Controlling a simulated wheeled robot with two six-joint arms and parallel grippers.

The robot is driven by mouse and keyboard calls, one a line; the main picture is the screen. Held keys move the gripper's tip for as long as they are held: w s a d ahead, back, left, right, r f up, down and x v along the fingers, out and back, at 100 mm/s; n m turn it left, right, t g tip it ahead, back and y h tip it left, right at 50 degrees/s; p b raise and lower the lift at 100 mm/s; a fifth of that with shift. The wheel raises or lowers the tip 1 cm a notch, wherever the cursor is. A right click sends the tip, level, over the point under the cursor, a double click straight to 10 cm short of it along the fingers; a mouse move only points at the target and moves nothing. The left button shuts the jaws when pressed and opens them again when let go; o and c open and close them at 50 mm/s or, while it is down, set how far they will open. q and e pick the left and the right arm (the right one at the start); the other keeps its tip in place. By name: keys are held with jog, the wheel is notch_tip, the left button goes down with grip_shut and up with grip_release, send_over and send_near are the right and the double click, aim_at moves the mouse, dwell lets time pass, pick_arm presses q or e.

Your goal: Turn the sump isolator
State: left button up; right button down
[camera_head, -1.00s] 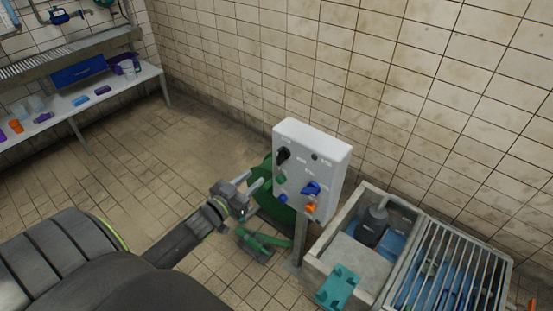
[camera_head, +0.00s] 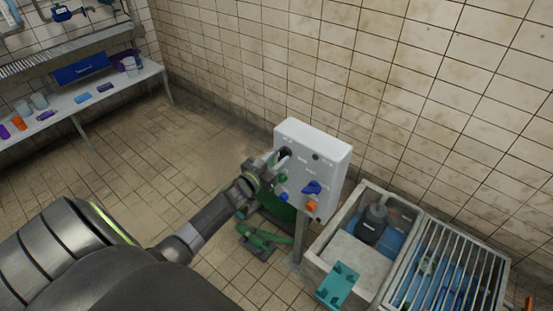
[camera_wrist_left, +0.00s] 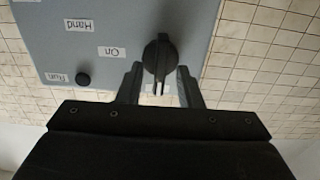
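A grey-white control panel (camera_head: 325,165) stands on a post in the middle of the head view. A black rotary knob (camera_head: 286,152) sits at its upper left, mostly hidden by my left gripper (camera_head: 279,160). In the left wrist view the same black knob (camera_wrist_left: 159,57) shows with its grip bar in line with the fingers. My left gripper (camera_wrist_left: 160,88) is open, one finger on each side of the grip bar, with a gap on both sides. No readable label names the sump isolator. My right gripper is not in view.
The panel also carries a blue handle (camera_head: 311,187), an orange knob (camera_head: 311,206) and a small black button (camera_wrist_left: 83,79). A concrete sump with a pump (camera_head: 372,222) and a grating (camera_head: 450,270) stands to the right.

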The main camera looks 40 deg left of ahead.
pick_arm(q)
grip_shut()
